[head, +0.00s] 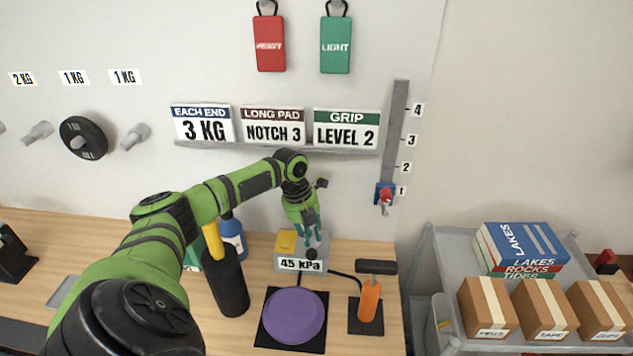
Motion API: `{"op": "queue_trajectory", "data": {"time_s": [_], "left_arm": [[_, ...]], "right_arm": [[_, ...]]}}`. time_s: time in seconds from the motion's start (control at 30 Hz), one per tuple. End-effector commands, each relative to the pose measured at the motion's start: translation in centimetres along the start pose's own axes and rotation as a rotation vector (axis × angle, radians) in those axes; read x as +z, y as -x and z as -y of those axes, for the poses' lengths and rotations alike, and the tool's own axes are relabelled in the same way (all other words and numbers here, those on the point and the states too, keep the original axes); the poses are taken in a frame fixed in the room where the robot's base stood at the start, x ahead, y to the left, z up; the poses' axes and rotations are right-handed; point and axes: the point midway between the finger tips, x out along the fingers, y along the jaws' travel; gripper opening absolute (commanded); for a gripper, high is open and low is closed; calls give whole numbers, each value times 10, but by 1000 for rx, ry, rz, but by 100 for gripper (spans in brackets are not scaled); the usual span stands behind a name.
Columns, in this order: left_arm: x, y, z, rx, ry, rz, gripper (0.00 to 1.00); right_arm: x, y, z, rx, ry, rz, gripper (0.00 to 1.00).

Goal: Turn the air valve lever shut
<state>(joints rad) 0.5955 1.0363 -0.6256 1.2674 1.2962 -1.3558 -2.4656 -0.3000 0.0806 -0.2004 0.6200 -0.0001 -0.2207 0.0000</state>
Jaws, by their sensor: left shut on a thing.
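A grey box (287,264) with a yellow patch and a "45 kPa" label stands on the wooden bench against the wall. A dark knob, seemingly the end of the air valve lever (312,254), shows at its right side, just below my left gripper. My left gripper (312,240) reaches down over the box's right part, its teal fingers closed on the lever. The fingers hide most of the lever, so I cannot tell its angle. My right gripper is not in view.
A purple round pad (296,316) lies on a black mat in front of the box. A black roller (228,282) and blue bottle (233,238) stand left. A grey cart (438,268) holds boxes and books.

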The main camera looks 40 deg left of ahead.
Motion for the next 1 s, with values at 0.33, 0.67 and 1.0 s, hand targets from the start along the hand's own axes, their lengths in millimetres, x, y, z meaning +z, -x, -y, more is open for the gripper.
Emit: {"op": "queue_trajectory", "data": {"time_s": [0.33,0.67,1.0], "left_arm": [[0,1,-2,-1,-12,-3,0],[0,1,-2,0,-10,-2,47],[0,0,11,-3,28,6,47]], "right_arm": [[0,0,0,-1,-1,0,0],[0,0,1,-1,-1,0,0],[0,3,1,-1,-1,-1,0]]}}
